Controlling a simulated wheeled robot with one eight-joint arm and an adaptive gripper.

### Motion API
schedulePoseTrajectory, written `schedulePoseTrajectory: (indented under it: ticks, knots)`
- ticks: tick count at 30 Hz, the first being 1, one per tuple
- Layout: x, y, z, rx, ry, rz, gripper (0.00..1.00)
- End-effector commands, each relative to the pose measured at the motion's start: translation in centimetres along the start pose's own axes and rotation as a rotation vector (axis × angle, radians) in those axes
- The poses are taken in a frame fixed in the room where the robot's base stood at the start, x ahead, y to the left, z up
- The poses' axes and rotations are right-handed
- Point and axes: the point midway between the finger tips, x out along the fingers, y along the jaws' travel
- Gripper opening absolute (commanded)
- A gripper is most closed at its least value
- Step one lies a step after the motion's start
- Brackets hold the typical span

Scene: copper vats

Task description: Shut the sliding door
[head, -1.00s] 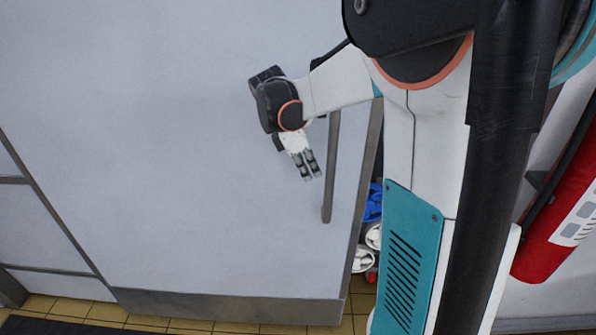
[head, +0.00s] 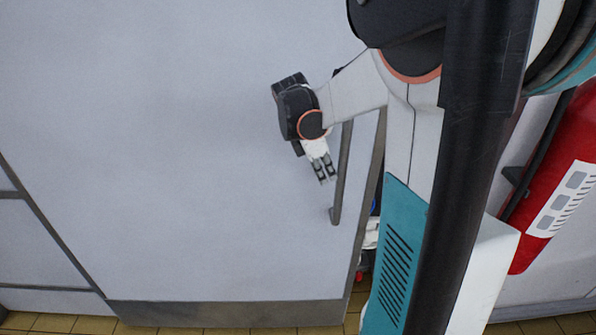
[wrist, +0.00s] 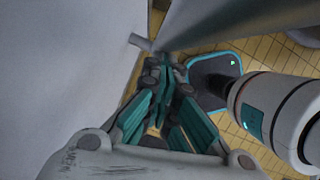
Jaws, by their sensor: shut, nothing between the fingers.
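The sliding door (head: 190,190) is a large pale grey panel with a metal kick strip along its bottom. It fills most of the head view. Its long vertical bar handle (head: 342,175) stands near its right edge. A narrow gap with several blurred items shows right of that edge. My gripper (head: 325,172) is shut and empty, pointing down in front of the door, just left of the handle. I cannot tell if it touches the bar. In the wrist view, my gripper (wrist: 168,75) has its fingers together, with the door (wrist: 70,70) at left and the handle (wrist: 140,41) beyond the fingertips.
A red fire extinguisher (head: 555,180) hangs on the wall at the right. Yellow floor tiles (head: 60,322) run along the bottom of the door. At the left, a grey-framed panel (head: 40,245) adjoins the door.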

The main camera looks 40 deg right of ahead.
Motion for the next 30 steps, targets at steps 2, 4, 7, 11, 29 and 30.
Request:
schedulePoseTrajectory:
  ticks: [2, 4, 7, 11, 29, 30]
  knots:
    - [1.2, -0.9, 3.8, 0.019, -0.017, -0.008, 0.00]
    - [2.1, -1.4, 6.0, 0.019, -0.017, -0.009, 0.00]
    - [3.2, -2.0, 9.0, 0.018, -0.015, -0.008, 0.00]
    - [4.7, -2.8, 12.4, 0.015, -0.014, -0.007, 0.00]
    - [7.6, -4.3, 19.8, 0.008, -0.012, -0.002, 0.00]
    - [7.6, -4.3, 19.9, 0.008, -0.012, -0.002, 0.00]
